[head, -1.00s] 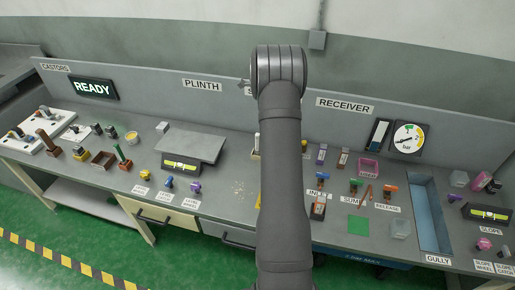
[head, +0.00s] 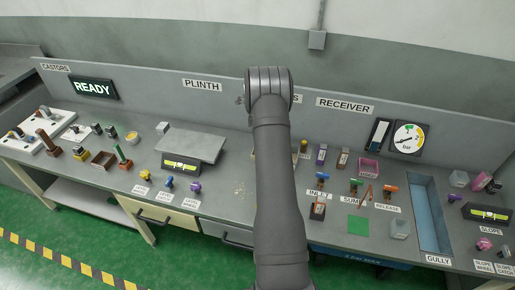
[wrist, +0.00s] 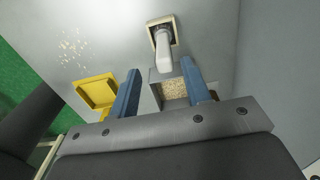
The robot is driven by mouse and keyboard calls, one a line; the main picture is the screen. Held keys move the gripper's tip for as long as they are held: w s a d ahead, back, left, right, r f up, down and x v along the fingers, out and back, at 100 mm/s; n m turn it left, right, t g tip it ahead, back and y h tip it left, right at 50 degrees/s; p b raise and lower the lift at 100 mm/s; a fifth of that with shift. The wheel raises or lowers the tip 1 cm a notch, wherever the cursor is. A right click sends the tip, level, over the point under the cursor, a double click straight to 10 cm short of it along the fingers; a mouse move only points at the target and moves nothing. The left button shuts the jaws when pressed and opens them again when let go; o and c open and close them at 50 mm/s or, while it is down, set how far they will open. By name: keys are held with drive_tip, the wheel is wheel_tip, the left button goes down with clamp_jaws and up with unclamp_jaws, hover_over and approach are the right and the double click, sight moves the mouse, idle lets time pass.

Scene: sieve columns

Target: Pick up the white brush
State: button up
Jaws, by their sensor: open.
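In the wrist view, a white, handled object (wrist: 163,52) that looks like the white brush lies ahead of my gripper. Its handle points toward me and its far end meets a square, cream-rimmed part. My gripper (wrist: 160,67) is open, with one blue finger on each side of the handle's line and nothing gripped. The depth between fingers and handle is hard to judge. In the head view my arm hides both gripper and brush.
In the wrist view a grey box of beige grains (wrist: 174,90) sits between the fingers, and a yellow tray (wrist: 97,92) is left of them. Loose grains (wrist: 72,50) lie on the bench. The head view shows a plinth plate (head: 190,143) left of my arm and a blue gully (head: 428,215) to the right.

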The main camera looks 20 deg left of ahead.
drive_tip(key=shift+w+f, duration=0.15)
drive_tip(key=shift+f, duration=1.2)
drive_tip(key=shift+w+f, duration=0.15)
drive_tip(key=shift+f, duration=1.2)
clamp_jaws()
